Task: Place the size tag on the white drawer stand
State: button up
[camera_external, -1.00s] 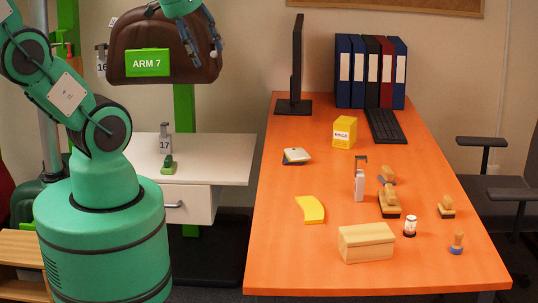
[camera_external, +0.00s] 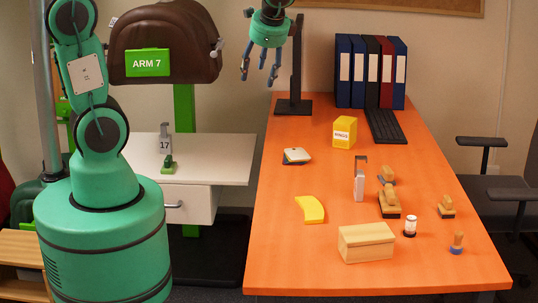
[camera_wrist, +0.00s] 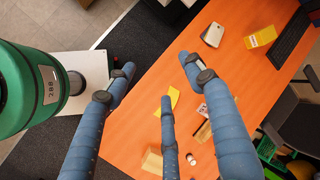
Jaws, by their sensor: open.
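A grey tag with a hooked top (camera_external: 360,182), which looks like the size tag, stands upright on the orange table; no number is readable on it. A similar grey tag marked 17 (camera_external: 165,144) stands on the white drawer stand (camera_external: 220,160), with a small green item (camera_external: 168,164) in front of it. My gripper (camera_external: 259,78) is open and empty, fingers pointing down, high above the gap between stand and table's back left. In the wrist view its spread blue fingers (camera_wrist: 161,82) show nothing between them, with the table (camera_wrist: 140,125) below.
Near the table tag are stamps (camera_external: 390,203), a small jar (camera_external: 410,226), a wooden box (camera_external: 366,243) and a yellow curved piece (camera_external: 310,209). A monitor (camera_external: 296,75) stands close to my gripper. A brown saddle (camera_external: 165,45) is behind the stand. The stand's right top is bare.

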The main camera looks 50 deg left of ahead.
jog(key=w+d+f+m+y, duration=0.2)
jog(key=w+d+f+m, duration=0.2)
jog(key=w+f, duration=0.25)
jog(key=m+t+y, duration=0.2)
jog(key=m+t, duration=0.5)
jog(key=m, duration=0.6)
send_near(358, 180)
jog(key=shift+s+d, duration=0.2)
jog(key=shift+d, duration=0.2)
jog(key=shift+b+x, duration=0.65)
jog(key=shift+x, duration=3.65)
jog(key=shift+w+a, duration=0.1)
jog(key=shift+a, duration=0.05)
jog(key=shift+b+x, duration=0.75)
jog(key=shift+x, duration=1.75)
